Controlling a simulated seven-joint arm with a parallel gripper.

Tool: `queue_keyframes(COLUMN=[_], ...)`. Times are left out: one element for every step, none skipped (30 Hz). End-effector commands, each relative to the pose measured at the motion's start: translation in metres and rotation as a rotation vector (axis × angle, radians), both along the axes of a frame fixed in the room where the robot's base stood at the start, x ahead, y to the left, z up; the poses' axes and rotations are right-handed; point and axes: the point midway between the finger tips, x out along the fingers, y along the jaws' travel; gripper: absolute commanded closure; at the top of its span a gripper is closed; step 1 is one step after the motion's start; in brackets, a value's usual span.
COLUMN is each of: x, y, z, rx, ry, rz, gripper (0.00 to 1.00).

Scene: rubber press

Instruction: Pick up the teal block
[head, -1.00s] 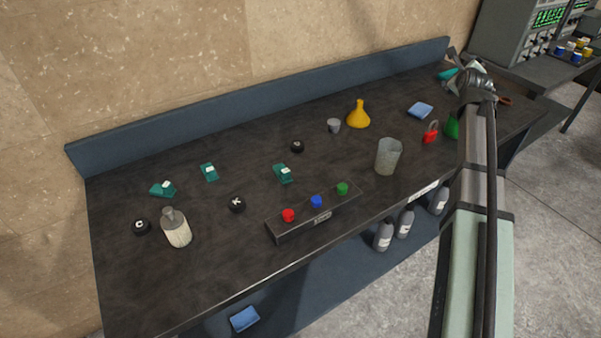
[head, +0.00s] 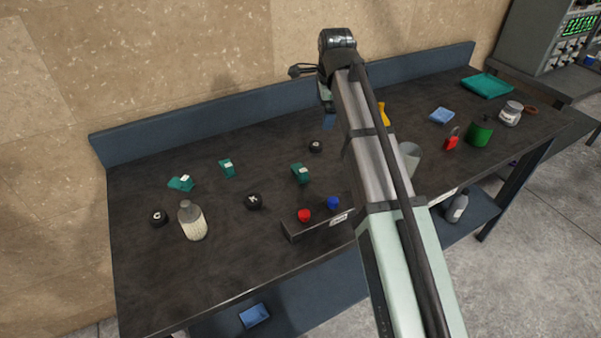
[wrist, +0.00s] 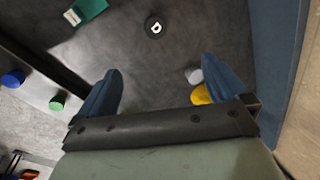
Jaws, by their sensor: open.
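Three small teal blocks with white labels stand on the dark bench in the head view: a left one (head: 181,183), a middle one (head: 227,168) and a right one (head: 301,173). One teal block (wrist: 90,12) also shows at the top left of the wrist view, cut by the frame edge. I cannot tell which one the task means. My gripper (wrist: 164,80) is open and empty, its two blue fingers spread above the bench. In the head view my gripper (head: 328,112) is partly hidden by my arm, to the right of the blocks and apart from them.
Black round knobs (head: 254,201) and a pale bottle (head: 193,222) stand near the blocks. A button box with red (head: 305,215) and blue buttons lies at the front. A yellow funnel (wrist: 201,95) and grey cup (wrist: 194,75) are near the right finger. The bench has a raised back edge (head: 220,116).

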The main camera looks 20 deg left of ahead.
Motion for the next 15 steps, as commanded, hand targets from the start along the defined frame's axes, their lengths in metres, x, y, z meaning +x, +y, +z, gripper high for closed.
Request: queue_keyframes(x=[-0.018, -0.028, -0.040, -0.048, -0.055, -0.064, -0.069, -0.073, -0.078, -0.080, -0.082, -0.084, -0.084, -0.085, -0.085], y=[0.012, 0.017, 0.022, 0.026, 0.029, 0.032, 0.034, 0.035, 0.036, 0.037, 0.037, 0.037, 0.037, 0.037, 0.037], z=[-0.004, -0.007, -0.009, -0.010, -0.011, -0.012, -0.013, -0.013, -0.014, -0.015, -0.016, -0.018, -0.021, -0.024, -0.030], rx=[-0.037, -0.060, -0.086, -0.104, -0.118, -0.134, -0.145, -0.153, -0.163, -0.167, -0.170, -0.173, -0.175, -0.175, -0.175], ry=[0.052, 0.083, 0.119, 0.144, 0.166, 0.192, 0.208, 0.220, 0.235, 0.242, 0.248, 0.254, 0.256, 0.257, 0.257], rz=[0.066, 0.103, 0.147, 0.178, 0.205, 0.235, 0.255, 0.269, 0.286, 0.296, 0.302, 0.307, 0.309, 0.310, 0.310], gripper=[0.00, 0.00, 0.00, 0.00, 0.00, 0.00, 0.00, 0.00, 0.00, 0.00, 0.00, 0.00, 0.00, 0.00, 0.00])
